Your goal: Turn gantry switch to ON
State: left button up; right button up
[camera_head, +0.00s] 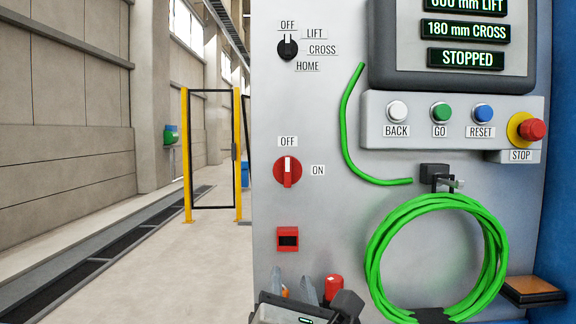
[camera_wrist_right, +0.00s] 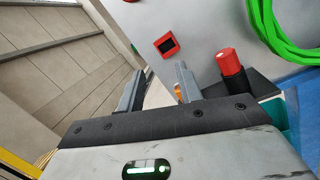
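The red rotary switch (camera_head: 287,171) is on the grey panel in the head view, with OFF above it and ON to its right. Its handle is upright, with the white mark at the top toward OFF. My right gripper (camera_head: 292,286) is at the bottom of the head view, below the switch and apart from it. In the right wrist view my right gripper (camera_wrist_right: 158,84) has its two grey fingers spread, with nothing clearly held between them. The red switch is not in the wrist view. My left gripper is not in view.
A black selector knob (camera_head: 288,48) is above. A small red square fitting (camera_head: 288,239) is below the switch. A green strap coil (camera_head: 374,262) hangs at right, under the buttons and red STOP knob (camera_head: 531,129). A red-topped object (camera_head: 333,286) is beside my gripper.

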notch_tip(320, 180, up, 8)
jog(key=n+t+h, duration=0.1)
jog(key=n+t, duration=0.1)
jog(key=n, duration=0.1)
jog(key=p, duration=0.4)
send_near(288, 172)
jog(key=shift+n, duration=0.3)
jog(key=x, duration=0.8)
jog(key=shift+w+r, duration=0.15)
jog(key=shift+w, duration=0.2)
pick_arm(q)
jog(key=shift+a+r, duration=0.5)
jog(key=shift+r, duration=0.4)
pick_arm(e)
grip_shut()
